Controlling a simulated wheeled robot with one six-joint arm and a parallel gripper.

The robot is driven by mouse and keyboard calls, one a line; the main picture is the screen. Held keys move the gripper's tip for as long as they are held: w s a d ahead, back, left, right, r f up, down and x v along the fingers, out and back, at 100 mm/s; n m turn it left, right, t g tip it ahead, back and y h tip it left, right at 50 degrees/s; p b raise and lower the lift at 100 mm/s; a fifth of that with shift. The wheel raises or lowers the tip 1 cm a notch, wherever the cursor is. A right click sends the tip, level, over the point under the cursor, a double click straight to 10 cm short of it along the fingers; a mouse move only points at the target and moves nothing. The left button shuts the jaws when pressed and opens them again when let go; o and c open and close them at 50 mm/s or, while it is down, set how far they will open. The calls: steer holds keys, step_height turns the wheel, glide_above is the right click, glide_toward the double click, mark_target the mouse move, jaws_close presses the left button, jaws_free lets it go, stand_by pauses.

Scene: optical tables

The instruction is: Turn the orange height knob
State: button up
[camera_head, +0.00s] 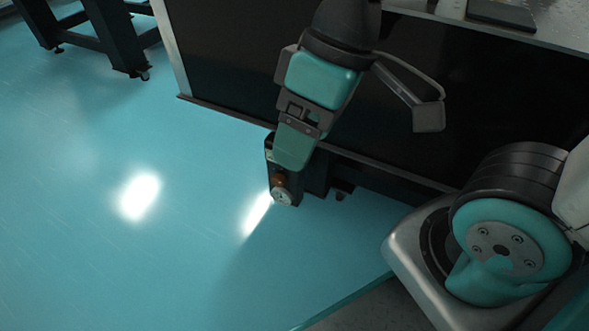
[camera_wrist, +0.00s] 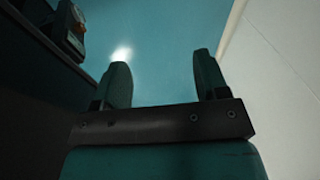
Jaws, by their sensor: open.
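The orange height knob (camera_head: 278,181) is a small, dim orange-brown spot on a dark block near the floor, beside a pale round disc. In the wrist view, an orange patch (camera_wrist: 77,13) shows on the dark block at the top left corner, partly cut by the frame edge. My gripper (camera_wrist: 163,76) is open, with nothing between its two teal fingers. In the head view, my gripper (camera_head: 296,150) points down in front of the dark block and covers its upper part. The knob lies beyond the fingertips; I cannot tell the exact gap.
A dark cabinet-like table side (camera_head: 225,60) stands behind the arm, with a metal top (camera_head: 520,30) at the upper right. Another table's dark legs (camera_head: 110,45) stand at the upper left. The blue floor (camera_head: 90,220) is clear on the left.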

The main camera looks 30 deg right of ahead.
steer(key=w+a+f+n+h+b, duration=0.25)
steer(key=w+f+n+h, duration=0.45)
steer(key=w+f, duration=0.75)
steer(key=n+t+h+b, duration=0.2)
steer(key=n+t+h, duration=0.55)
steer(key=n, duration=0.45)
glide_toward(277, 183)
steer(key=shift+h, duration=0.45)
steer(key=b+x, duration=0.2)
steer(key=x, duration=0.1)
steer(key=b+x, duration=0.2)
steer(key=x, duration=0.1)
steer(key=f+b+x, duration=0.1)
steer(key=b+x, duration=0.1)
steer(key=shift+w+f, duration=0.15)
steer(key=shift+w, duration=0.15)
steer(key=shift+w+d+f, duration=0.1)
steer(key=shift+w+d, duration=0.2)
steer(key=shift+d, duration=0.2)
steer(key=c, duration=0.9)
